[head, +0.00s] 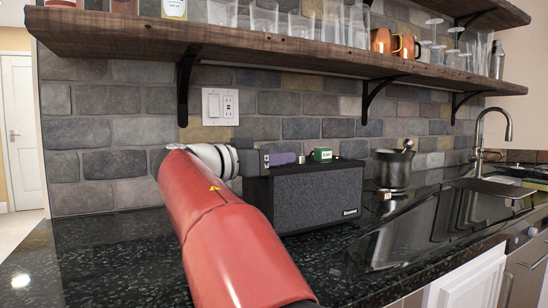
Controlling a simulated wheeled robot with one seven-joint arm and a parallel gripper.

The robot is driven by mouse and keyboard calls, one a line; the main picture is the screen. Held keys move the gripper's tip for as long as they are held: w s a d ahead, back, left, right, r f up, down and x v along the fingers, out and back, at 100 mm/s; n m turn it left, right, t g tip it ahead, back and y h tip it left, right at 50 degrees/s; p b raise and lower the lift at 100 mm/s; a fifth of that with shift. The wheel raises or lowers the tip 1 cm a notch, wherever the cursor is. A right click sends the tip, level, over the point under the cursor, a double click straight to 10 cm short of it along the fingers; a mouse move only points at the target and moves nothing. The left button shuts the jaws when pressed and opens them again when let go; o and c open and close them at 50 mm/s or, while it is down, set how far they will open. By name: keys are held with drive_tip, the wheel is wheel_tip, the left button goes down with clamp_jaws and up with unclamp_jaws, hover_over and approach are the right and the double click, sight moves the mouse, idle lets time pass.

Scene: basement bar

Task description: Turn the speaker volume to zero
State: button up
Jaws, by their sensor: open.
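The speaker (318,198) is a dark box with a grey mesh front and a small label low on its right. It stands on the black counter against the stone wall. My gripper (264,161) is at the speaker's upper left edge, small and partly hidden by my red and white arm. It is open; whether it touches the speaker I cannot tell. A volume knob cannot be clearly made out. Small items show at the speaker's top, among them a purple piece (283,158) and a green piece (321,155).
A dark mortar with pestle (394,168) stands right of the speaker, with a small box (386,195) before it. The sink (490,187) and tap (480,140) are further right. A wooden shelf (300,52) with glasses and copper mugs hangs above. The front counter is clear.

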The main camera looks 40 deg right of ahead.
clamp_jaws()
drive_tip(key=shift+f+n+t+b, duration=0.35)
drive_tip(key=shift+n+t+b, duration=0.2)
drive_tip(key=shift+b, duration=0.7)
drive_tip(key=shift+s+f+n+t+b, duration=0.1)
drive_tip(key=shift+n+t+b, duration=0.25)
drive_tip(key=shift+t+b, duration=0.4)
drive_tip(key=n+t+b, duration=0.1)
drive_tip(key=t+b, duration=0.1)
drive_tip(key=shift+n+t+y+b, duration=0.3)
drive_tip(key=shift+r+n+t+y+b, duration=0.3)
drive_tip(key=shift+r+n+t+b, duration=0.15)
drive_tip(key=shift+n+t, duration=0.35)
